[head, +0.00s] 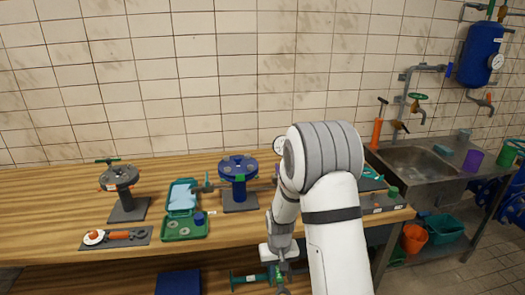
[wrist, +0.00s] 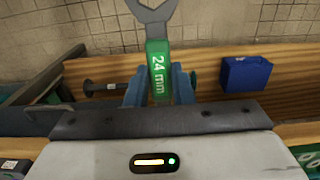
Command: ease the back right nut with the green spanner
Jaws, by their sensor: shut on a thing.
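My gripper (wrist: 158,88) is shut on the green spanner (wrist: 157,65), its blue fingertips on either side of the handle. The handle reads 24 mm, and the grey open jaw points up in the wrist view, cut off by the top edge. In the head view my gripper (head: 279,272) is low at the front of the bench, apart from the flanges. A blue round flange (head: 238,166) stands on a pedestal mid-bench; a grey one (head: 118,176) stands at the left. The separate nuts are too small to tell, so I cannot pick out the back right one.
A sink (head: 420,160) is at the right. A blue box (wrist: 247,74) shows in the wrist view. My arm hides the bench's right part.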

